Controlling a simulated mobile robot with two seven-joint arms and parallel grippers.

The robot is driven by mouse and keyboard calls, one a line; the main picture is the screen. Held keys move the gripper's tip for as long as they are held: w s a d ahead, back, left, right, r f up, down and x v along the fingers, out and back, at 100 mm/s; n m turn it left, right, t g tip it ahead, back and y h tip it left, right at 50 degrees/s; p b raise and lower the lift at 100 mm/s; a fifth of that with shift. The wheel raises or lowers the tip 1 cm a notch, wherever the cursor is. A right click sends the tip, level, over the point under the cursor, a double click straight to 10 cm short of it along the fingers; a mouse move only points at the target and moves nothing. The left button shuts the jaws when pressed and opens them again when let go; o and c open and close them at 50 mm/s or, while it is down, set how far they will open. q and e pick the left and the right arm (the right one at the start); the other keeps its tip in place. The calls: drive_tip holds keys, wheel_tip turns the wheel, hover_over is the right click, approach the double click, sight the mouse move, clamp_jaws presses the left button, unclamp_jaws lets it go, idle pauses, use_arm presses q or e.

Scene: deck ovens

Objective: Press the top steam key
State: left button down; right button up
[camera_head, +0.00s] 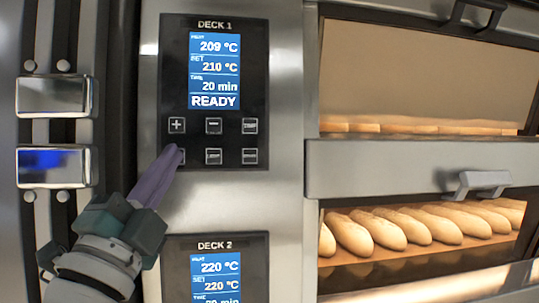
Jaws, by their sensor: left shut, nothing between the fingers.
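The DECK 1 panel (175,90) is black, with a lit blue screen (214,70) that reads 209 °C, 210 °C, 20 min and READY. Below the screen are two rows of small square keys. The plus key (177,125) is at upper left, with a middle key (213,126) and a right key (249,126) beside it. The lower row has a middle key (213,157) and a right key (249,156). Most labels are too small to read, so I cannot tell which is steam. My left gripper (174,155) is shut and empty, its tip over the lower left key, mostly hiding it. Contact is unclear.
A DECK 2 panel (176,255) sits below, cut off by the picture's bottom. To the right are the oven decks with loaves (420,225) and a door handle (480,184). Metal brackets (53,96) stand at the left.

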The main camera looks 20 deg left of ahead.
use_arm(q)
drive_tip(key=shift+s+d, duration=0.3)
drive_tip(key=shift+s, duration=0.25)
drive_tip(key=shift+s+p, duration=0.1)
drive_tip(key=shift+p, duration=0.2)
drive_tip(key=s+d, duration=0.1)
drive_tip(key=s+p, duration=0.1)
drive_tip(key=s+d, duration=0.1)
drive_tip(key=s, duration=0.1)
drive_tip(key=shift+d+p, duration=0.3)
drive_tip(key=shift+p, duration=0.05)
drive_tip(key=shift+s, duration=0.1)
